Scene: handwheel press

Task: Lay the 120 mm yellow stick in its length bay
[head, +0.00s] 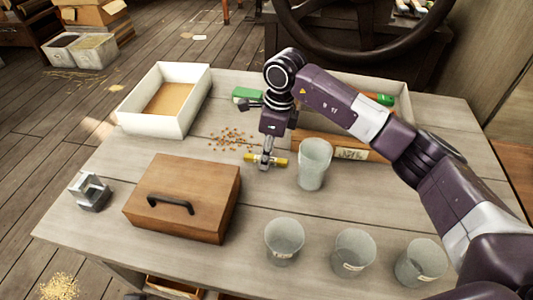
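The yellow stick (280,162) lies crosswise near the middle of the table, left of a grey cup. My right gripper (265,164) points down at the stick's middle, and its fingers cover part of it. I cannot tell whether the fingers are closed on the stick or only around it, or whether the stick touches the table. A low wooden piece with a paper label (351,154) stands behind the cup, partly hidden by my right arm. I cannot make out separate length bays. My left gripper is not in view.
A grey cup (314,165) stands close right of the stick. Several more cups line the front right. A lidded wooden box (188,190), a grey metal holder (90,192) and a white tray (196,106) stand left. Small grains (230,138) lie behind the stick.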

